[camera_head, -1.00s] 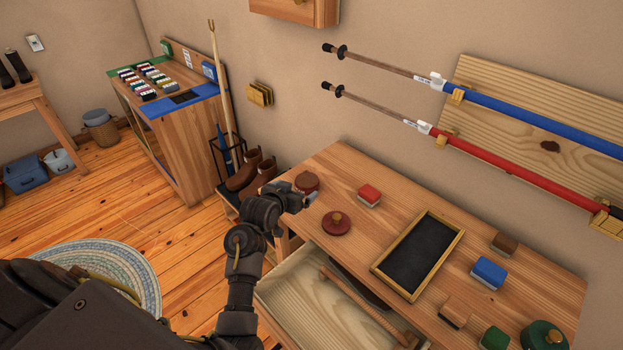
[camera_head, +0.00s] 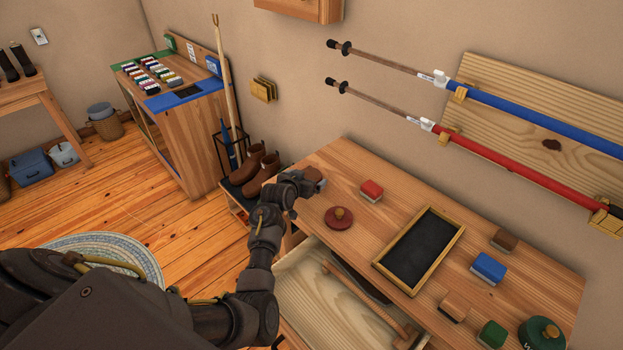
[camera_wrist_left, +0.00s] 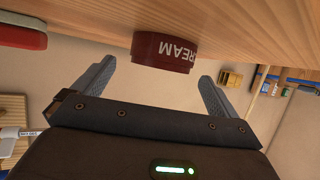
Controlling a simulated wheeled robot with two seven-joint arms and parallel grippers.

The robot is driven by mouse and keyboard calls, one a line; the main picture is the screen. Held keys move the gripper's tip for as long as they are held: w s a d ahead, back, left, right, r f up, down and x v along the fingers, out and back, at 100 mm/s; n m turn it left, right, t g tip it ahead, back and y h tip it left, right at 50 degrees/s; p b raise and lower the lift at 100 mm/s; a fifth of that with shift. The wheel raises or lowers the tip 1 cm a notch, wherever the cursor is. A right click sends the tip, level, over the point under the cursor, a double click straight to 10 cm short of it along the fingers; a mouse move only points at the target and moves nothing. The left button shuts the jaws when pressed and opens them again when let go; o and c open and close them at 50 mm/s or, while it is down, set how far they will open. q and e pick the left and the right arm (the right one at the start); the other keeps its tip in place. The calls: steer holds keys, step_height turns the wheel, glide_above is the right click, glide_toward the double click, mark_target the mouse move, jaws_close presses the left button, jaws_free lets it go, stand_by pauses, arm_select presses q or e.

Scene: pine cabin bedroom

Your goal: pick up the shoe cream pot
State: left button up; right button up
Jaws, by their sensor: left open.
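The shoe cream pot (camera_wrist_left: 165,50) is a dark red round pot with white lettering reading "REAM" in the left wrist view. It stands at the desk's left end, and in the head view my left gripper (camera_head: 311,185) mostly hides it. In the left wrist view my left gripper (camera_wrist_left: 157,73) is open, its two fingers either side of the pot's line, with the pot just beyond the tips. I cannot tell whether a finger touches it. My right gripper is in neither view.
On the wooden desk (camera_head: 350,165) are a dark red knobbed lid or pot (camera_head: 338,218), a red block (camera_head: 371,190), a black tray (camera_head: 458,235), several brushes or blocks and a green pot (camera_head: 541,334). An open drawer (camera_head: 320,310) juts out in front. Brown boots (camera_head: 262,175) stand left.

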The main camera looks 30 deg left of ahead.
arm_select(q)
steer(key=shift+x, duration=0.8)
steer(key=c, duration=1.4)
